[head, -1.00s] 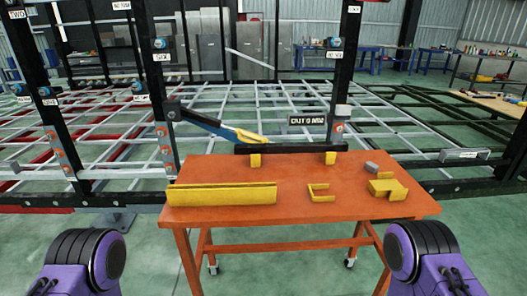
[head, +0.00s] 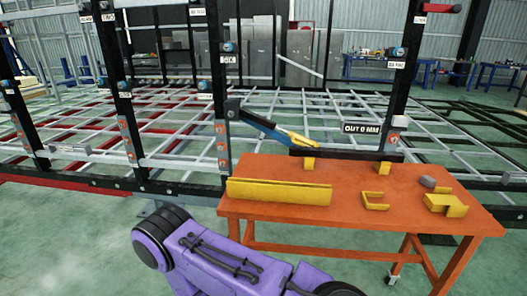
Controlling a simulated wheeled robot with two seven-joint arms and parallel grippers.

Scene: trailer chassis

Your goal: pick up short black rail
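A short black rail (head: 345,155) lies level at the back edge of the orange table (head: 300,222), over two small yellow supports. The left support (head: 309,164) and the right support (head: 384,168) show below it. A purple arm link of mine crosses the bottom of the head view, in front of the table's left legs. It is well apart from the rail.
A long yellow channel (head: 279,191), a yellow U-shaped piece (head: 374,200), a yellow block (head: 446,204) and a small grey block (head: 427,182) lie on the table. The chassis frame with black posts (head: 221,115) stands close behind. Green floor is open at front left.

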